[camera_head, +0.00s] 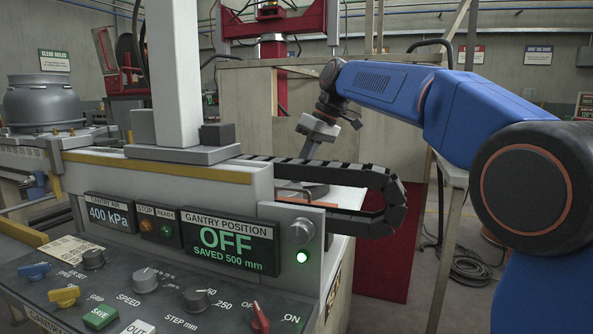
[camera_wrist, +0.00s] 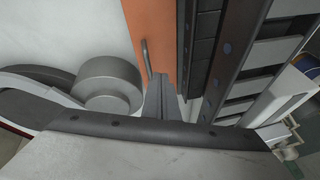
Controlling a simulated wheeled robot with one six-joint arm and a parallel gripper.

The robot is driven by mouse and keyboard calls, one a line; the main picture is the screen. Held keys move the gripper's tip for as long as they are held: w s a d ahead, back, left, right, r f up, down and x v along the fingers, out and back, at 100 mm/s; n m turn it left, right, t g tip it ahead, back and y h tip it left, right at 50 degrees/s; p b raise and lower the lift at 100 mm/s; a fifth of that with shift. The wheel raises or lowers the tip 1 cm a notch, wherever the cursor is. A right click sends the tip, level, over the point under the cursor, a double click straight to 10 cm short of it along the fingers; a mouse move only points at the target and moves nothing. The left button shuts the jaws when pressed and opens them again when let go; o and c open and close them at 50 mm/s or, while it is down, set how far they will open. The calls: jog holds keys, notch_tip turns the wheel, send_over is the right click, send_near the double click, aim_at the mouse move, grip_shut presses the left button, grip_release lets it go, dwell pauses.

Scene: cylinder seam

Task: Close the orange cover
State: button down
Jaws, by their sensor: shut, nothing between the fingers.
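The orange cover (camera_wrist: 149,28) shows in the wrist view as a flat orange panel at the top middle, with a slim metal handle (camera_wrist: 146,58) on it. Whether it stands open cannot be told from this view. In the head view only a thin orange strip shows behind the black cable chain, and I cannot tell if it is the same cover. My gripper (camera_wrist: 167,82) is shut and empty, its fingertips over the cover, just right of the handle; I cannot tell if they touch. In the head view my gripper (camera_head: 309,150) points down behind the cable chain.
The black cable chain (camera_head: 340,176) curves across the machine top; dark rails (camera_wrist: 235,60) run close right of the gripper in the wrist view. A grey round cylinder (camera_wrist: 105,85) stands left. The control panel (camera_head: 180,295) is in front, its gantry position display (camera_head: 228,240) reading OFF.

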jog(key=shift+w+d+f, duration=0.25)
jog(key=shift+w+f, duration=0.3)
jog(key=shift+w, duration=0.1)
jog(key=shift+w+d+f, duration=0.2)
jog(key=shift+w+f, duration=0.3)
jog(key=shift+w, duration=0.15)
jog(key=shift+w+d+f, duration=0.1)
jog(key=shift+f, duration=0.05)
jog(key=shift+f, duration=0.2)
jog(key=shift+w, duration=0.1)
